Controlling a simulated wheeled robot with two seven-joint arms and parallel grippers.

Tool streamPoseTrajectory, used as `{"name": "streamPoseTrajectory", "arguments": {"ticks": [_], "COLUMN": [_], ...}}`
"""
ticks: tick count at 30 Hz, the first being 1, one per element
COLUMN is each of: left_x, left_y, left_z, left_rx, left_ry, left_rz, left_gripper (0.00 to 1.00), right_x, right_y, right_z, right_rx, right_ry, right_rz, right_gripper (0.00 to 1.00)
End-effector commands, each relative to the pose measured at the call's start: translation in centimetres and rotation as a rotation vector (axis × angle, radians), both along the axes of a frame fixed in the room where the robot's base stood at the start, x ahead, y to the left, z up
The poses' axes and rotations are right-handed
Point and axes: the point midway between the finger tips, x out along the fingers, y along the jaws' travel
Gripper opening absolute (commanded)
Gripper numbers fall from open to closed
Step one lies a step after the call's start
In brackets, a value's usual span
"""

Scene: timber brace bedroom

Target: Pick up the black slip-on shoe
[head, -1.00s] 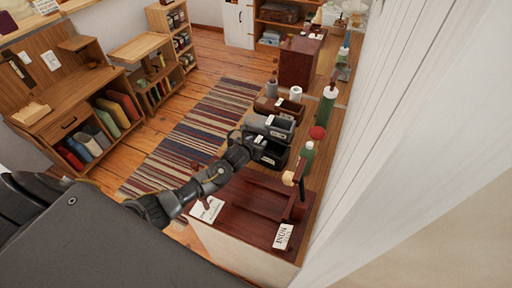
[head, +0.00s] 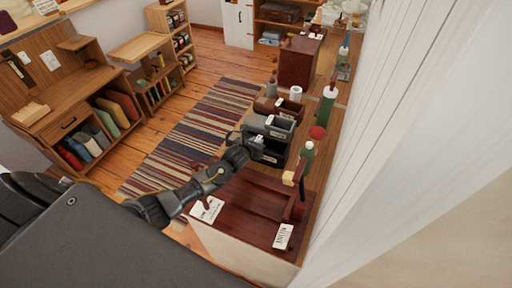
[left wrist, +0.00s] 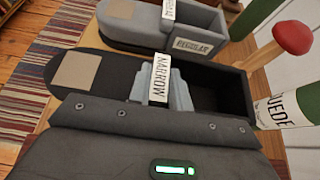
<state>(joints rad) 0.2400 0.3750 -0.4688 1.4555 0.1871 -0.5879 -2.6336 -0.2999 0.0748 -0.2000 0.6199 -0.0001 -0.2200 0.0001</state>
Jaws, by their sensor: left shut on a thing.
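The black slip-on shoe (head: 272,153) is on the wooden bench, behind the dark red tray. In the left wrist view the black shoe (left wrist: 232,92) lies across the middle, its open hollow part to the right and a tan patch on its left part. A white NARROW label (left wrist: 161,79) stands at its middle. My left gripper (left wrist: 178,92) reaches down at the shoe's middle, right beside the label, and is shut on the shoe. The fingertips' contact is partly hidden. My left gripper (head: 257,140) also shows in the head view. My right gripper is not in view.
A grey shoe (left wrist: 160,27) with a REGULAR label sits just behind, with a brown one (head: 278,107) beyond. Green bottles (head: 327,105) and a red knob (left wrist: 293,37) stand close on the right. The dark red tray (head: 240,198) is in front. A white wall borders the right.

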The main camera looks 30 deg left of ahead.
Motion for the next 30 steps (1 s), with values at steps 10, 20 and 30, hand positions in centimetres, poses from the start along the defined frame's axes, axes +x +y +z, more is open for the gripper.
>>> {"name": "streamPoseTrajectory", "arguments": {"ticks": [10, 20, 30], "left_x": [0.2, -3.8, -10.3], "left_y": [0.0, 2.1, 5.2], "left_z": [1.9, 8.1, 11.8], "left_rx": [0.000, 0.005, 0.006], "left_ry": [-0.006, -0.008, -0.001], "left_rz": [-0.001, -0.002, -0.002], "left_gripper": [0.00, 0.00, 0.00], "right_x": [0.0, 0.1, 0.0], "right_y": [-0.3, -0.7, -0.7], "right_z": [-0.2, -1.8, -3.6], "right_rx": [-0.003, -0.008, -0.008], "right_ry": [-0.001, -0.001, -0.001], "right_rz": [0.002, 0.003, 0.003], "right_gripper": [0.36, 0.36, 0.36]}}
